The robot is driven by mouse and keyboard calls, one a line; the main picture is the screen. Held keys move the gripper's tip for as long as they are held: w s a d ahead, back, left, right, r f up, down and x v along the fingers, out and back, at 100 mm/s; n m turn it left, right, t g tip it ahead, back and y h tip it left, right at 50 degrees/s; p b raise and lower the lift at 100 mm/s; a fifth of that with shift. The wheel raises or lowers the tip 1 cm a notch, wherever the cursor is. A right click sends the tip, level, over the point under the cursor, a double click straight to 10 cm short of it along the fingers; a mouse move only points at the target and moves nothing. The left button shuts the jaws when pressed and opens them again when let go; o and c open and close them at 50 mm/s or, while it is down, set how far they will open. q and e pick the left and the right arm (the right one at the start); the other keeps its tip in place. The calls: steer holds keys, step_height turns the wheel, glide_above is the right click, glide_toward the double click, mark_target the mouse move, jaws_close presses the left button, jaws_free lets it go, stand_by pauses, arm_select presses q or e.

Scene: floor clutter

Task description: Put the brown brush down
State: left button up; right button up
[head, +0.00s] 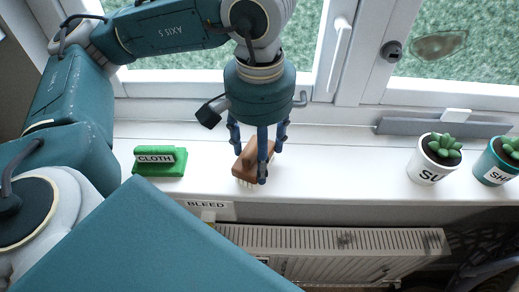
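The brown brush (243,166) has a wooden back and pale bristles. It is at the white windowsill (330,170), near the sill's front edge, bristles down. My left gripper (259,160) comes down from above with its blue fingers around the brush. One finger hides part of the brush's front. I cannot tell whether the fingers press on the brush or whether the bristles touch the sill. My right gripper is not in view.
A green cloth (160,161) labelled CLOTH lies left on the sill. A white pot (428,165) and a teal pot (496,165), both with succulents, stand at the right. A grey bar (440,127) lies behind them. A radiator (330,240) is below. The sill between brush and pots is clear.

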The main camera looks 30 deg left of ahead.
arm_select(q)
steer(key=shift+f, duration=0.2)
steer(key=o, duration=1.3)
steer(key=shift+r, duration=0.1)
